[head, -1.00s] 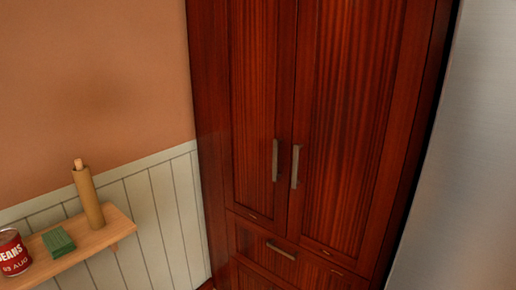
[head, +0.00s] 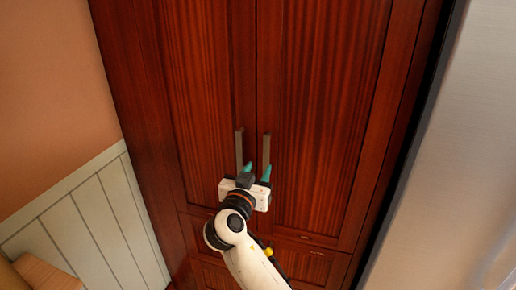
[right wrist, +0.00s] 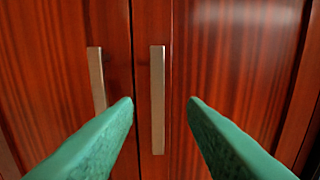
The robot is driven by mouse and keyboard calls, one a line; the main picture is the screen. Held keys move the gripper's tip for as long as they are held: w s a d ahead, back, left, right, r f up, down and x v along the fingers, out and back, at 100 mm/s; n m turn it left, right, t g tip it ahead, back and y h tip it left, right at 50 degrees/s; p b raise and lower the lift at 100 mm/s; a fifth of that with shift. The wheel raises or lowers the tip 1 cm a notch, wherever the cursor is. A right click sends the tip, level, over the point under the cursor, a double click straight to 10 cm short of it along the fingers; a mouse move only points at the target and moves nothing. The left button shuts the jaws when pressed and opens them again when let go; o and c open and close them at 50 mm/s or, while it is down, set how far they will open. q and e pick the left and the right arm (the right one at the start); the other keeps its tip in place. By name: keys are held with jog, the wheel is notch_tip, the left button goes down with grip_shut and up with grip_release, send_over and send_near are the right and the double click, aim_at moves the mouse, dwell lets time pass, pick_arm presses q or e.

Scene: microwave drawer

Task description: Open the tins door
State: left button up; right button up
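A tall red-brown wooden cabinet has a left door (head: 200,90) and a right door (head: 325,110), both closed. Each has an upright metal bar handle: the left handle (head: 239,148) and the right handle (head: 266,150) stand close to the middle seam. Small marks at the doors' lower edges are too small to read, so I cannot tell which is the tins door. My right gripper (head: 257,171) is in front of the handles' lower ends. In the right wrist view its green fingers (right wrist: 160,104) are spread and empty, with the right handle (right wrist: 157,120) showing between them. My left gripper is not in view.
Drawers (head: 312,262) lie below the doors, partly hidden by my right arm. A grey metal surface (head: 450,150) stands close on the right. A wooden shelf (head: 45,275) and pale panelled wall (head: 85,225) are at the left.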

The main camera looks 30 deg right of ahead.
aim_at(266, 154)
jog(key=p+x, duration=0.2)
jog(key=x, duration=0.6)
jog(key=shift+w, duration=0.25)
jog(key=shift+w+d, duration=0.4)
jog(key=shift+d, duration=0.15)
jog(key=shift+f, duration=0.1)
jog(key=shift+c, duration=0.4)
grip_shut()
